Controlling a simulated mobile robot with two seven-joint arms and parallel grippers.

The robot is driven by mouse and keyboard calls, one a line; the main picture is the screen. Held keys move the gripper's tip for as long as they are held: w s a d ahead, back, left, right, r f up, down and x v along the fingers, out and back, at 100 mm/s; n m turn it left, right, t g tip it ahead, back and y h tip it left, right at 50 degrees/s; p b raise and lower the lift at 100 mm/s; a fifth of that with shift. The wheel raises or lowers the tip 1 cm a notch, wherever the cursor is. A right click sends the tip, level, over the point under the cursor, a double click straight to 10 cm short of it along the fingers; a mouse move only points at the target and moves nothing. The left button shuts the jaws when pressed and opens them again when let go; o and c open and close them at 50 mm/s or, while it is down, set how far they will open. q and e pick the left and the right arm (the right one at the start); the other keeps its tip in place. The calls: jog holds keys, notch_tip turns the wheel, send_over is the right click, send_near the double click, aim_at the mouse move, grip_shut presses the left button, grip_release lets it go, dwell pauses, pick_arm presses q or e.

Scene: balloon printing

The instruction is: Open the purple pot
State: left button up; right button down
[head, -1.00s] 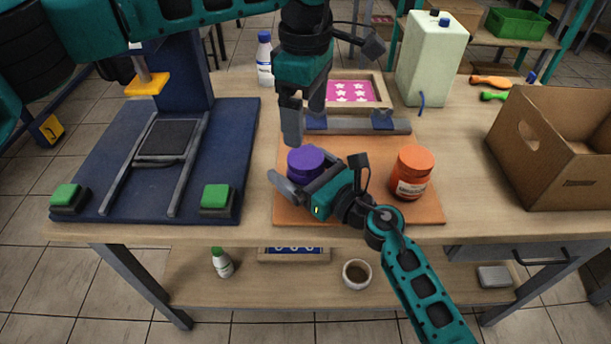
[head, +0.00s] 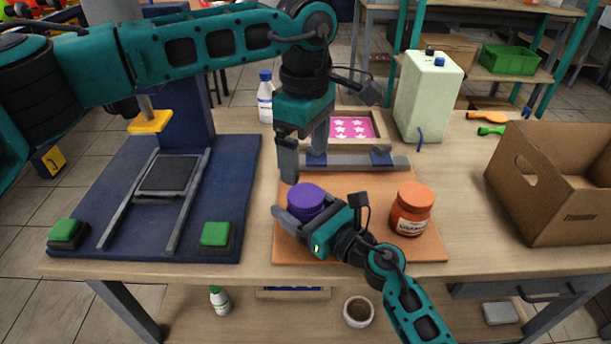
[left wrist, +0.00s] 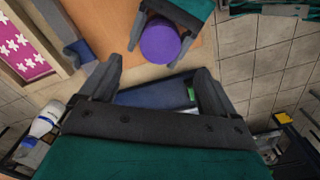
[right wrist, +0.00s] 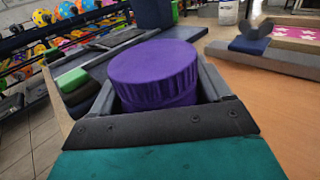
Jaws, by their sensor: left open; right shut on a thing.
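The purple pot (head: 306,200) stands upright on the orange-brown board (head: 350,255), with its purple lid on top. It also shows in the left wrist view (left wrist: 160,42) and fills the middle of the right wrist view (right wrist: 154,75). My right gripper (head: 290,220) is shut on the pot's body, with one finger on each side below the lid. My left gripper (head: 304,160) is open and empty, pointing down above and just behind the pot, apart from the lid. The pot's lower body is mostly hidden by the right gripper.
An orange jar (head: 411,209) stands on the board's right side. A grey bar with blue blocks (head: 350,161) lies behind the pot. A blue press base (head: 120,220) is at left, a cardboard box (head: 560,190) at right. A pale green canister (head: 425,100) stands at the back.

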aim_at(305, 195)
pick_arm(q)
jog(key=m, duration=0.7)
jog(key=shift+r, duration=0.1)
jog(key=m, duration=0.4)
jog(key=shift+m, duration=0.4)
jog(key=shift+f, duration=3.9)
jog(key=shift+c, duration=0.4)
